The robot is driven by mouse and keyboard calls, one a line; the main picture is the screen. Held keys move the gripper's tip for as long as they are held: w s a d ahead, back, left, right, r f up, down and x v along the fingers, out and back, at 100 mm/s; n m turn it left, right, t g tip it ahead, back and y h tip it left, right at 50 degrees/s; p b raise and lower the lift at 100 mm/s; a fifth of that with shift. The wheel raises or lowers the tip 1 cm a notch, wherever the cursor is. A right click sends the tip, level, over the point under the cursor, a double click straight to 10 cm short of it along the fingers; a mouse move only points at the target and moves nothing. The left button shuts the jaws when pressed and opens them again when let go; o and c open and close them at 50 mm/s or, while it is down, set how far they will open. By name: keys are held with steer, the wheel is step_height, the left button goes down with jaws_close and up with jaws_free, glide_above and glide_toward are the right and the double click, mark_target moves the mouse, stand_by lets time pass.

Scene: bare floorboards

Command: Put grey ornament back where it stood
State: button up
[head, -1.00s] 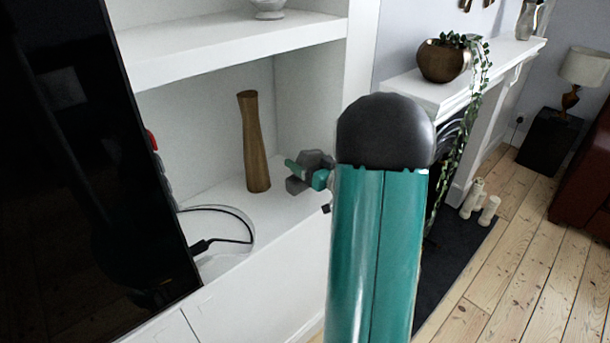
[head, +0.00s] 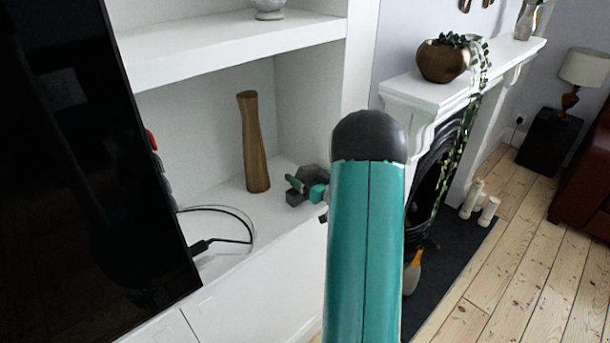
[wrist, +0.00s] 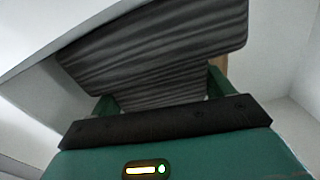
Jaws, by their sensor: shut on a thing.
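The grey ornament (wrist: 160,48) has dark wavy stripes, with a broad part and a narrower part, and fills the top middle of the wrist view. My gripper (wrist: 160,95) is shut on its narrower part, a green finger at each side. In the head view the ornament (head: 295,198) is a small dark grey shape at my gripper (head: 307,187), over the right part of the white lower shelf (head: 225,215). I cannot tell whether it touches the shelf. My fingers partly hide it.
A tall wooden vase (head: 254,145) stands on the lower shelf, left of my gripper. A black cable (head: 225,240) lies further left beside the dark screen (head: 80,160). An upper shelf (head: 230,45) hangs above. A white fireplace (head: 430,95) stands to the right.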

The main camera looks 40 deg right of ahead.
steer(key=o, duration=1)
steer(key=shift+r, duration=0.15)
steer(key=s, duration=1.2)
steer(key=shift+g+h, duration=0.6)
steer(key=shift+h, duration=0.3)
steer(key=w+r, duration=0.2)
steer(key=w+a+r, duration=0.1)
steer(key=w+r, duration=0.1)
steer(key=shift+w+a, duration=0.15)
steer(key=shift+w, duration=0.05)
steer(key=w+a+r+g+h, duration=0.2)
steer(key=a+r+g+h, duration=0.2)
steer(key=a+r, duration=0.6)
steer(key=s+a+g+y, duration=0.2)
steer(key=s+a+g, duration=0.1)
steer(key=s+a, duration=0.6)
steer(key=s+a+n+g+y, duration=0.1)
steer(key=s+a+g+y, duration=0.2)
steer(key=s+a, duration=0.7)
steer(key=a+g, duration=0.1)
steer(key=a, duration=0.5)
steer(key=shift+a+r, duration=0.2)
steer(key=shift+r, duration=0.15)
steer(key=shift+s, duration=0.1)
